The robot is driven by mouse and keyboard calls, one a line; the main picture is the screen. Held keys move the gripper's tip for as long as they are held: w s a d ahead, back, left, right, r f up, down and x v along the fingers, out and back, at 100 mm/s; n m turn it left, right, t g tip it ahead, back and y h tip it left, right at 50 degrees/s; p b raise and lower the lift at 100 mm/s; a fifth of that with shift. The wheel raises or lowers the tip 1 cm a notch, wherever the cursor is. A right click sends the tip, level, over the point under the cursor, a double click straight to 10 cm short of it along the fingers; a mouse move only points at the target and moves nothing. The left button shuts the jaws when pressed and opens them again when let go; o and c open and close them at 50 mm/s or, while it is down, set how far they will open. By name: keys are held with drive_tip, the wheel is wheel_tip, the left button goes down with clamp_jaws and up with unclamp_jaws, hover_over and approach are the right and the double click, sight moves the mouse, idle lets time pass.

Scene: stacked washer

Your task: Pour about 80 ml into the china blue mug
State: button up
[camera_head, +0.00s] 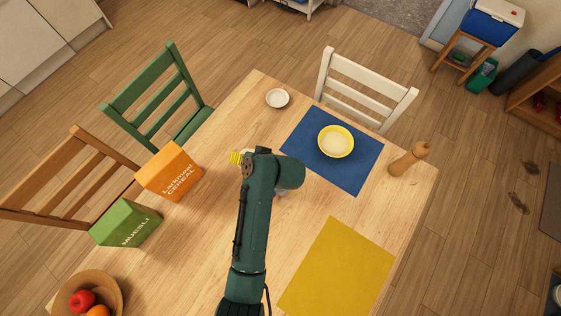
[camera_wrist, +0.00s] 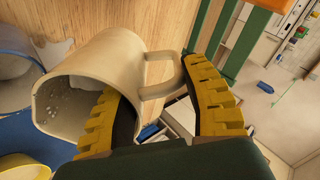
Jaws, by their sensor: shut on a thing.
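In the wrist view my gripper (camera_wrist: 158,85) is shut on the handle of a cream jug (camera_wrist: 110,62). The jug is tipped on its side, its mouth facing left. A few small pale specks show inside near the lip. The china blue mug (camera_wrist: 12,42) is partly in view at the left edge, beside the jug's mouth, with whitish contents inside. I cannot tell its fill level or whether anything is flowing. In the head view my arm hides most of the jug and mug; only a yellow finger of my gripper (camera_head: 236,157) shows clearly.
A blue mat (camera_head: 358,175) bears a yellow-rimmed bowl (camera_head: 336,141). A pepper mill (camera_head: 409,158) stands right, a small white dish (camera_head: 277,98) at the back. Cereal (camera_head: 170,172) and muesli (camera_head: 126,224) boxes and a fruit bowl (camera_head: 117,285) line the left. The yellow mat (camera_head: 340,270) is clear.

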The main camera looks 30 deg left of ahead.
drive_tip(key=shift+r, duration=0.1)
idle(0.7)
drive_tip(key=shift+w+a+h+p, duration=0.1)
drive_tip(key=shift+a+h+p, duration=0.15)
drive_tip(key=shift+h+p, duration=0.05)
drive_tip(key=f, duration=0.1)
drive_tip(key=a+f+h+b, duration=0.1)
drive_tip(key=f, duration=0.1)
drive_tip(key=a+f+h, duration=0.1)
drive_tip(key=shift+w+a+f+b, duration=0.2)
drive_tip(key=shift+w+f+b, duration=0.1)
drive_tip(key=shift+f+b, duration=0.1)
drive_tip(key=a+f+h+b, duration=0.1)
drive_tip(key=h+b, duration=0.1)
drive_tip(key=w+a+f+g+h+b, duration=0.1)
drive_tip(key=a+h+b, duration=0.1)
drive_tip(key=b, duration=0.1)
drive_tip(key=a+f+h+b, duration=0.1)
drive_tip(key=b, duration=0.1)
drive_tip(key=shift+w+a+f+h+b, duration=0.1)
drive_tip(key=shift+w+a+h+b, duration=0.1)
drive_tip(key=shift+a+h+b, duration=0.2)
drive_tip(key=shift+g, duration=0.3)
